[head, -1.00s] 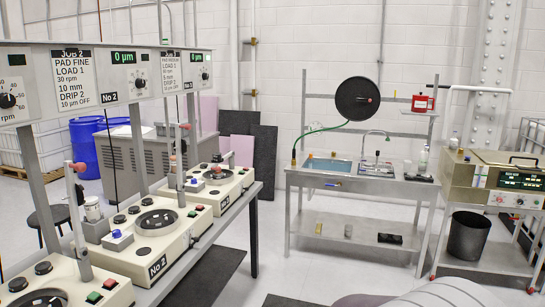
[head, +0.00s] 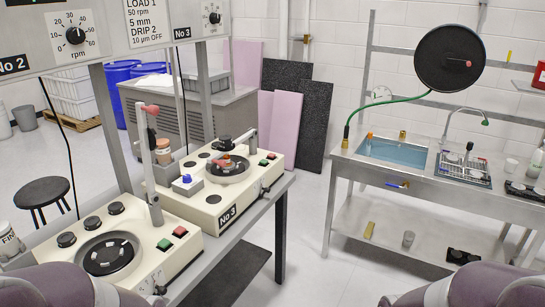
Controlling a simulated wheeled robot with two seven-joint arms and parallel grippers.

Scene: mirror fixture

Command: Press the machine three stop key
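Machine three (head: 200,215), a cream polishing machine marked "No 3", stands on the bench in the middle of the head view. On its top at the right front are a small red key (head: 271,156) and a green key (head: 263,162) side by side. Its dark round plate (head: 228,170) has an orange-red piece on it. An arm post with a pink tip stands at its left, partly in front of it. Purple-grey parts of my own arms show at the bottom left and right corners. Neither gripper shows.
Machine two (head: 130,240), with its own red key (head: 180,231) and green key (head: 164,244), stands nearer on the same bench. A blue-white object (head: 186,181) sits on machine three. A sink table (head: 400,180) stands right; open floor lies between.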

